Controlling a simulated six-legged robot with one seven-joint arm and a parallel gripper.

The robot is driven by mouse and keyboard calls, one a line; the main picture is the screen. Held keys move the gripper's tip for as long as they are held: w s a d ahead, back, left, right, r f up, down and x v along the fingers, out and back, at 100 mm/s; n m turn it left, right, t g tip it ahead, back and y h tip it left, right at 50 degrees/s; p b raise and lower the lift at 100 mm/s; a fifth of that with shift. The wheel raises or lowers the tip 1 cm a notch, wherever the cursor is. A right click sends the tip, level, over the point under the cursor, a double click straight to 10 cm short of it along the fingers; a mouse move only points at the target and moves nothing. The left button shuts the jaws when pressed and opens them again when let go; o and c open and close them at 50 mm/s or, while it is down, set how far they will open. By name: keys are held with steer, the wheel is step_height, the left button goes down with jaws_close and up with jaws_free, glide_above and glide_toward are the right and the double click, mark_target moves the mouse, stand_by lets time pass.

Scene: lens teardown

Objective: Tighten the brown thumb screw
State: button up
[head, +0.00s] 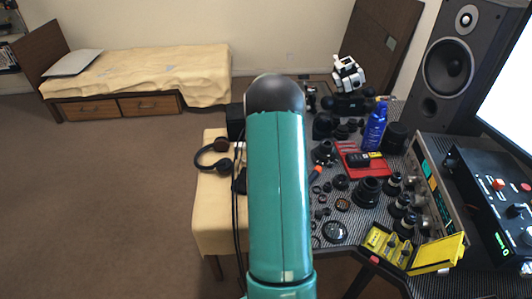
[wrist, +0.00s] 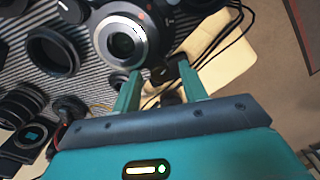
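In the wrist view my gripper (wrist: 158,72) has its two teal fingers spread apart, with a gap between the tips. Small dark parts (wrist: 166,74) show in and beyond that gap; I cannot tell what they are, but nothing is visibly clamped. A dark lens with a wide silver ring (wrist: 122,38) lies just beyond the left fingertip. I cannot pick out the brown thumb screw for certain in either view. In the head view my teal arm hides my gripper and part of the table.
Several lens parts crowd the striped table, including a black ring (wrist: 53,50) in the wrist view. In the head view are a red tray (head: 376,171), a blue spray can (head: 375,127), an open yellow case (head: 440,254) and headphones (head: 214,155). Black cables (wrist: 222,40) run right of my fingers.

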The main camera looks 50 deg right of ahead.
steer(key=shift+r, duration=0.1)
step_height(320, 180, up, 14)
steer(key=shift+f, duration=0.2)
stand_by(0.7)
